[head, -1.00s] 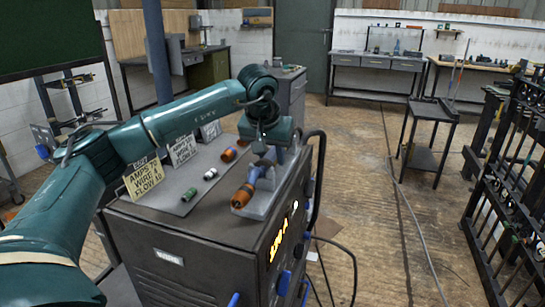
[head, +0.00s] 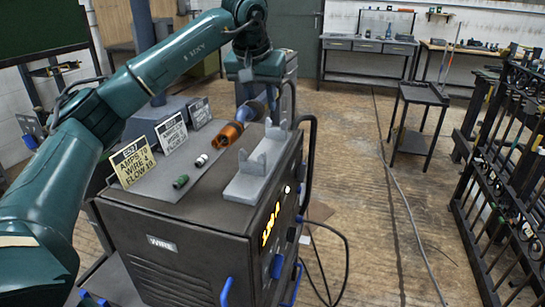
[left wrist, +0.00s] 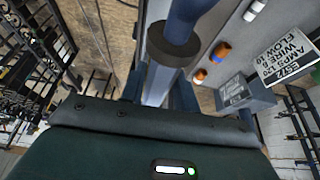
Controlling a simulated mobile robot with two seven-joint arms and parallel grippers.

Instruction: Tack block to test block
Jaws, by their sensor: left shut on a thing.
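My left gripper (head: 262,98) is shut on a torch-like tool with a blue body (head: 250,112) and orange front end (head: 229,133). It holds the tool above the dark welder cabinet (head: 190,222), behind the grey two-pronged cradle (head: 250,175), which is empty. In the left wrist view the blue body (left wrist: 192,12) and its dark collar (left wrist: 174,46) rise from between the fingers, which are partly hidden. I cannot make out the block or the test block in either view. My right gripper is out of view.
Signs (head: 133,163) reading amps, wire and flow stand at the cabinet's left edge. A dark rack (head: 510,170) stands right, a small black table (head: 422,95) farther back. Floor between is open, crossed by a cable.

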